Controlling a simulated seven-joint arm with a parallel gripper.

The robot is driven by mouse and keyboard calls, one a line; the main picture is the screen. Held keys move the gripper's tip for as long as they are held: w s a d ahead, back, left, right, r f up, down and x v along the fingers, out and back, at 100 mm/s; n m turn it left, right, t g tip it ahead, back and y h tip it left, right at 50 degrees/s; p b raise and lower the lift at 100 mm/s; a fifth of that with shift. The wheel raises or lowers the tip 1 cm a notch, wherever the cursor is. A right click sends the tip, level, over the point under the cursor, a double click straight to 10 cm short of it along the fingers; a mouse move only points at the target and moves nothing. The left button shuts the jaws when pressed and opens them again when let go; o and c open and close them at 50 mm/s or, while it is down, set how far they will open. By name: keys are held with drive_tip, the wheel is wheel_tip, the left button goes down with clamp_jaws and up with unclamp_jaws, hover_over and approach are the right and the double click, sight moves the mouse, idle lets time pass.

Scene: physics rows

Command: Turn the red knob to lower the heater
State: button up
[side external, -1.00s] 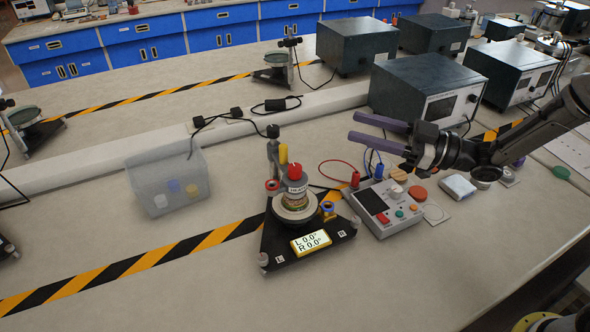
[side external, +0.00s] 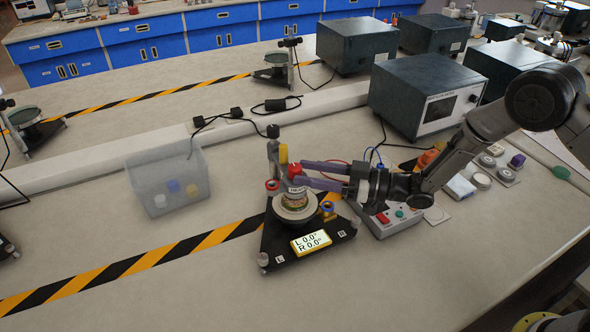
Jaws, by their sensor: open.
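The black triangular apparatus (side external: 285,250) stands on the bench, with a yellow display (side external: 310,240) reading L 0.0° and R 0.0°. A red cap (side external: 294,169) tops its central labelled cylinder. A smaller red-ended knob (side external: 272,185) sits on its left side. I cannot tell which of these is the task's red knob. My gripper (side external: 300,172) is open, with its purple fingers pointing left at the red cap's height. The fingertips reach the cap's right side; whether they touch it or lie around it is unclear. The fingers hide part of the cylinder's right side.
A control box (side external: 392,222) with buttons stands right of the apparatus, partly under my arm. A translucent bin (side external: 165,185) is at the left. A dark instrument box (side external: 425,95) stands behind. The bench front is clear.

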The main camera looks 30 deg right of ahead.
sight(302, 172)
drive_tip(key=shift+x, duration=1.65)
clamp_jaws()
